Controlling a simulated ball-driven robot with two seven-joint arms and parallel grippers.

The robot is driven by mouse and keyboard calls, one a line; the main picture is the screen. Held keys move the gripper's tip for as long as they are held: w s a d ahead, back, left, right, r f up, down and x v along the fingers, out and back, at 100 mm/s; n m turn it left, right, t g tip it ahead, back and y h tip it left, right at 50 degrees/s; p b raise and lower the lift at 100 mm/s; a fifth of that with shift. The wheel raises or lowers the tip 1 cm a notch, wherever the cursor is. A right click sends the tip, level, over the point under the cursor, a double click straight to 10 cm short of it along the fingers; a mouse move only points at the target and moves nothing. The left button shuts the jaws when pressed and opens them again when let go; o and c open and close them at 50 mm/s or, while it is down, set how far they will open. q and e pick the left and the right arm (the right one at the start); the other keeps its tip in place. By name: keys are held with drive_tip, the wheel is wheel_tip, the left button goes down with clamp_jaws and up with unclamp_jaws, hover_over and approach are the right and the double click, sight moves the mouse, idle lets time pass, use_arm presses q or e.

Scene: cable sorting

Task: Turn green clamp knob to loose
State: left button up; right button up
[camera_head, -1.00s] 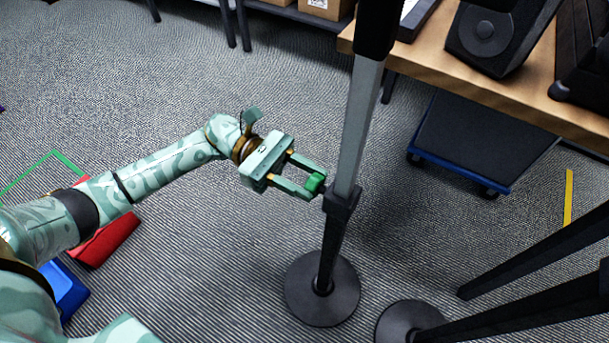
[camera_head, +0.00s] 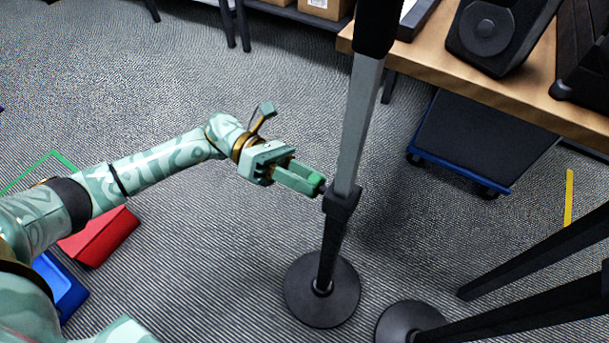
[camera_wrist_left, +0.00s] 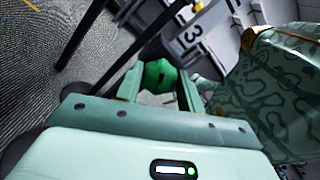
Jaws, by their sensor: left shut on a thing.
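The green clamp knob (camera_head: 316,180) sits on the left side of the black clamp (camera_head: 341,199) on an upright stand pole (camera_head: 358,125). My left gripper (camera_head: 312,184) is shut on the knob, its fingers partly covering it in the head view. The stand's round black base (camera_head: 322,290) rests on the carpet. My right gripper is not in view.
A second round base (camera_head: 408,322) and dark legs (camera_head: 540,251) stand at the lower right. A wooden table (camera_head: 500,88) with black equipment is at the upper right, above a blue-edged dolly (camera_head: 470,145). Red (camera_head: 98,238) and blue (camera_head: 62,285) bins lie at lower left. Carpet above my arm is clear.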

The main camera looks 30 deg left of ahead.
use_arm(q)
drive_tip(key=shift+w+a+f+n+p, duration=0.1)
drive_tip(key=shift+n+p, duration=0.5)
drive_tip(key=shift+n, duration=2.65)
drive_tip(key=shift+w+f+n+p, duration=0.1)
drive_tip(key=shift+n+p, duration=0.5)
drive_tip(key=shift+n, duration=2.65)
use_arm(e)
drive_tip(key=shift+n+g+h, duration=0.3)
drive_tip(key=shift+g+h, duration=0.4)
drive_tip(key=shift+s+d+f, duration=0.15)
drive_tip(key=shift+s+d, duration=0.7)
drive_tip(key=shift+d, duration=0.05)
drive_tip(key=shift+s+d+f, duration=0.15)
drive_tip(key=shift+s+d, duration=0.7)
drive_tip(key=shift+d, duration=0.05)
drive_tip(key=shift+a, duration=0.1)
use_arm(q)
drive_tip(key=o, duration=1)
